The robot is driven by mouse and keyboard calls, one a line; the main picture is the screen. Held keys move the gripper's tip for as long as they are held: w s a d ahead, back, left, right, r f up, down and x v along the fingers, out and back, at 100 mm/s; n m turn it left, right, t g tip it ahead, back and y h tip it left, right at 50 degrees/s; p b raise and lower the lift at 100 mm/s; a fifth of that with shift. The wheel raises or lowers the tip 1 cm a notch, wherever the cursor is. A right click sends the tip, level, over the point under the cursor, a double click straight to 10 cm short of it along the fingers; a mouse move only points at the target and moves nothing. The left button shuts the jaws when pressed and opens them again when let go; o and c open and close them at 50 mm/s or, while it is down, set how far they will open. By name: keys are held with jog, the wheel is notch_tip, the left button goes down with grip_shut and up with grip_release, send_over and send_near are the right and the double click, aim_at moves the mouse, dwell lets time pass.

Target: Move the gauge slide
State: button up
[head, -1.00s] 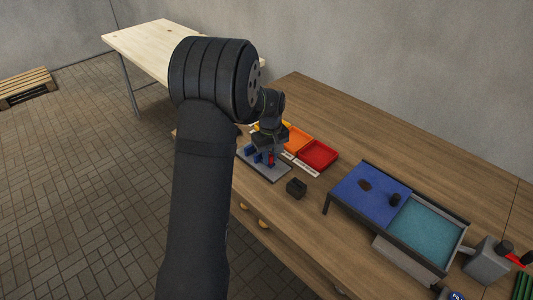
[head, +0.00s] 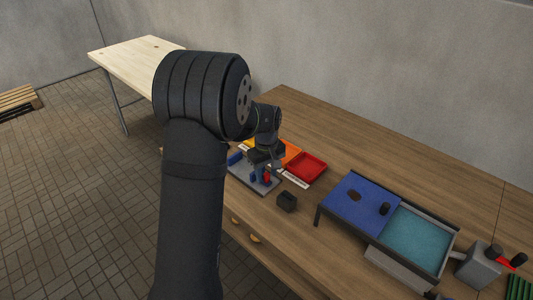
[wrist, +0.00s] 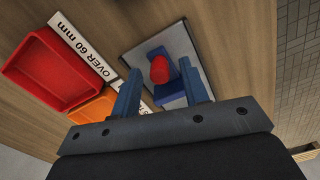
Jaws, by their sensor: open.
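The gauge is a grey plate (head: 262,190) on the wooden bench with blue parts and a red knob (head: 267,177). In the wrist view the red knob (wrist: 160,69) stands up from a blue block (wrist: 172,96) on the grey plate (wrist: 178,38). My gripper (wrist: 160,66) is open. Its two blue fingers lie either side of the knob in the picture, with gaps showing on both sides. In the head view my gripper (head: 262,172) is low over the plate and partly hides the gauge. I cannot tell how deep the fingers reach.
A red tray (head: 306,166) and an orange tray (head: 290,152) lie behind the gauge, with a white label strip reading "OVER 60 mm" (wrist: 83,47). A small dark block (head: 287,201) sits to the right. A blue and teal bin (head: 362,200) stands further right.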

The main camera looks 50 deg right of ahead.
aim_at(266, 173)
notch_tip(266, 173, up, 16)
jog(key=shift+r, duration=0.25)
dwell(0.6)
notch_tip(266, 173, down, 18)
jog(key=shift+r, duration=0.25)
jog(key=shift+w, duration=0.1)
dwell(0.3)
